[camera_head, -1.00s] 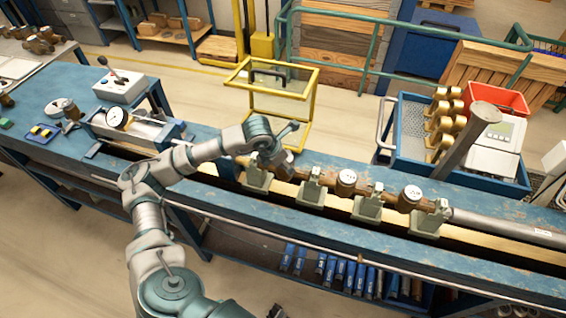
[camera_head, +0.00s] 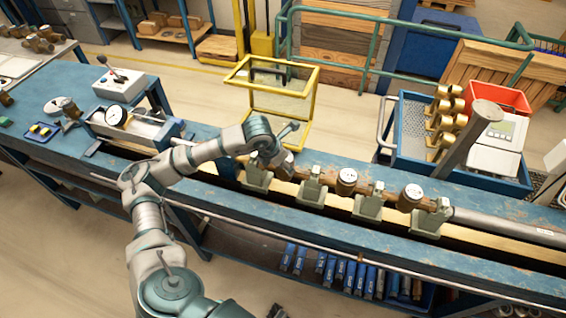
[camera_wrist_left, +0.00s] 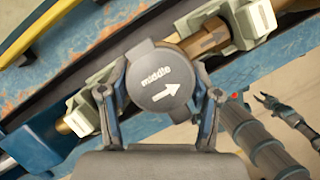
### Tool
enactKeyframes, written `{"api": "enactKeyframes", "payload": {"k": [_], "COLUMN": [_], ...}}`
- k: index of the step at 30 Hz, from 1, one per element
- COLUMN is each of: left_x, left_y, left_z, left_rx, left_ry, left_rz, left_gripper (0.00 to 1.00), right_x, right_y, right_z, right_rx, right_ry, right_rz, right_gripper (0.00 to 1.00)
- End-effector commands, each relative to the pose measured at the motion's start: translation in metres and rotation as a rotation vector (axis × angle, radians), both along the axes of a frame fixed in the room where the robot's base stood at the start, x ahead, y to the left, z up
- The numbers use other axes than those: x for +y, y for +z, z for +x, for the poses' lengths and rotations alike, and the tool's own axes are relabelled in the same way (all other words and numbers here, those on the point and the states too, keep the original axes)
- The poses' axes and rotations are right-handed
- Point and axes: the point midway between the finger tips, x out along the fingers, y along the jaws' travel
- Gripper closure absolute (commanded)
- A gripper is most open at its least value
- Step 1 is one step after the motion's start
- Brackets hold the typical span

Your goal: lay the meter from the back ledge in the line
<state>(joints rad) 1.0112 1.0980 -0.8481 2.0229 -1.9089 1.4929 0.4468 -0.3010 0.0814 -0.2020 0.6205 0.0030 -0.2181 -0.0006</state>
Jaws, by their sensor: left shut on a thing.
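My left gripper (camera_head: 275,157) is at the left end of the meter line. In the left wrist view its two fingers (camera_wrist_left: 160,108) are shut around a meter with a round grey cap (camera_wrist_left: 160,78), marked "middle" with an arrow. The meter sits low at the line, between two clamp-like supports (camera_head: 255,178) (camera_head: 311,190); whether it rests on them is hidden. Two more brass meters with round dials (camera_head: 347,180) (camera_head: 411,195) lie in the line to the right. My right gripper (camera_wrist_left: 268,102) shows small at the right of the wrist view, its prongs apart and empty.
A grey pipe (camera_head: 500,222) continues the line to the right. Behind the bench (camera_head: 330,160) stand a yellow-framed clear guard (camera_head: 283,88) and a blue tray (camera_head: 405,140) with several brass fittings. A gauge unit (camera_head: 130,125) and a lever box (camera_head: 118,85) occupy the left bench.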

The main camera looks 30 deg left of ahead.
Motion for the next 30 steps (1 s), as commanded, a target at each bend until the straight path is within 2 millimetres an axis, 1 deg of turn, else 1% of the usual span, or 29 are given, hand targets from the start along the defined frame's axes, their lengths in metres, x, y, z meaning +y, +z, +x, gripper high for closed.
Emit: {"api": "enactKeyframes", "payload": {"k": [4, 5, 6, 8, 16, 20, 30], "left_x": [0.000, 0.000, 0.000, 0.000, 0.000, 0.000, 0.000], "left_y": [0.002, 0.002, 0.002, 0.002, -0.001, 0.002, 0.031], "left_z": [0.001, 0.001, 0.001, 0.001, 0.000, 0.000, 0.000], "left_rx": [-0.004, -0.004, -0.004, -0.003, 0.003, 0.002, 0.000], "left_ry": [0.000, 0.000, 0.000, 0.000, 0.000, 0.000, 0.000], "left_rz": [-0.001, -0.001, -0.001, -0.001, 0.000, 0.000, -0.001], "left_gripper": [1.00, 0.32, 0.22, 0.08, 0.08, 0.08, 0.08], "right_x": [0.000, 0.000, 0.000, 0.000, 0.000, 0.000, 0.000], "right_y": [0.000, 0.000, 0.000, 0.000, 0.000, 0.002, 0.019], "right_z": [0.000, 0.000, 0.000, 0.000, 0.000, 0.001, 0.004], "right_rx": [0.000, 0.000, 0.000, 0.000, 0.000, 0.000, -0.006], "right_ry": [0.000, 0.000, 0.000, 0.000, 0.000, 0.000, 0.000], "right_rz": [0.000, 0.000, 0.000, 0.000, 0.000, 0.000, 0.000], "right_gripper": [0.60, 0.60, 0.60, 0.60, 0.60, 0.60, 0.60]}}
